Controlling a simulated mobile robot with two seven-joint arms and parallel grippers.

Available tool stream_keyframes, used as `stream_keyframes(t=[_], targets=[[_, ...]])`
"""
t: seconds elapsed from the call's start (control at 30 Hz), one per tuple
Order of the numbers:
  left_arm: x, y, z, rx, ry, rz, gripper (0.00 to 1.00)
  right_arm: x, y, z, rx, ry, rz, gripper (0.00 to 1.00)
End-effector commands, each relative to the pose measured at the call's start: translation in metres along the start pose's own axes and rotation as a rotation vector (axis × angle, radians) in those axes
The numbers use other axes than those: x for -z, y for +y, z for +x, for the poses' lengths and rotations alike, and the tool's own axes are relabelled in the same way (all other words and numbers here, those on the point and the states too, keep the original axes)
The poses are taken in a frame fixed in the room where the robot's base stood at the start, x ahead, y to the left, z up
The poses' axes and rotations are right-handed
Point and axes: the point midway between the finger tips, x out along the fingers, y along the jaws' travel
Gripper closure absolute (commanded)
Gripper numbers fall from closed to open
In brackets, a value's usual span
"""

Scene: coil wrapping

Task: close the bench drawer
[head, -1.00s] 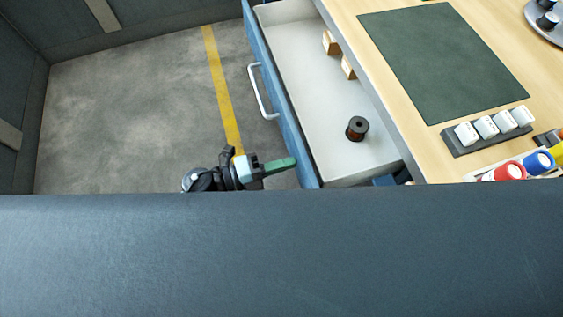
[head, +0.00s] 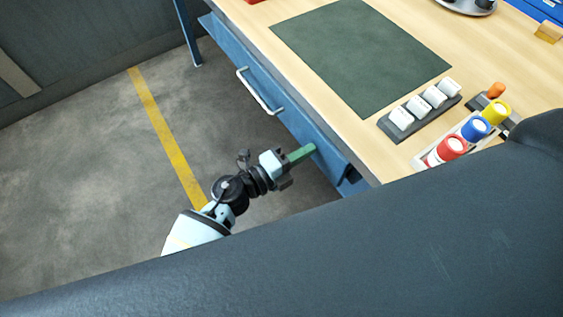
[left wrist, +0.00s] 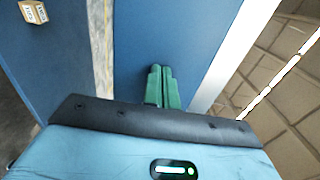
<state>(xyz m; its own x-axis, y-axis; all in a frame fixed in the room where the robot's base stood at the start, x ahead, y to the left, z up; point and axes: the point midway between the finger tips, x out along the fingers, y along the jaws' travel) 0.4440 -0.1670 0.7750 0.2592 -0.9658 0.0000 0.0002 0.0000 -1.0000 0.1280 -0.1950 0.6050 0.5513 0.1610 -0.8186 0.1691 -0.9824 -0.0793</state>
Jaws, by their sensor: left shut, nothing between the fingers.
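The blue bench drawer (head: 290,116) shows its front panel along the edge of the wooden benchtop, and none of its inside is visible. Its pale bar handle (head: 259,91) is on the front, up and left of my left gripper. My left gripper (head: 312,148) has green fingers, is shut and empty, and its tips are at the near end of the drawer front. In the left wrist view the closed fingers (left wrist: 162,70) point at a blue panel; I cannot tell whether they touch it. My right gripper is not in view.
The benchtop (head: 385,150) carries a dark green mat (head: 360,55), a rack of white pieces (head: 420,108) and red, blue and yellow capped containers (head: 475,129). Open concrete floor with a yellow line (head: 165,135) lies left of the bench.

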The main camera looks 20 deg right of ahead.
Motion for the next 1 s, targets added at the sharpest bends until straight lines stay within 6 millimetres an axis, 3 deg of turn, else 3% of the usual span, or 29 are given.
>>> stream_keyframes(t=[0.1, 0.33, 0.8, 1.0], targets=[[0.001, 0.001, 0.015, 0.000, 0.002, -0.002, 1.00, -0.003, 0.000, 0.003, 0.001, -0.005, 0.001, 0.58], [0.000, 0.000, 0.028, 0.001, -0.001, -0.001, 1.00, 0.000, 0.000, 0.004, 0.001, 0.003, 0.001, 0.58], [0.000, -0.003, 0.030, 0.003, -0.001, 0.002, 1.00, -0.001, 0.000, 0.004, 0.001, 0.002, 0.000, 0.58], [-0.006, -0.003, 0.021, 0.004, -0.002, 0.004, 1.00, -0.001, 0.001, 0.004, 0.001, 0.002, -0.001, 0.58]])
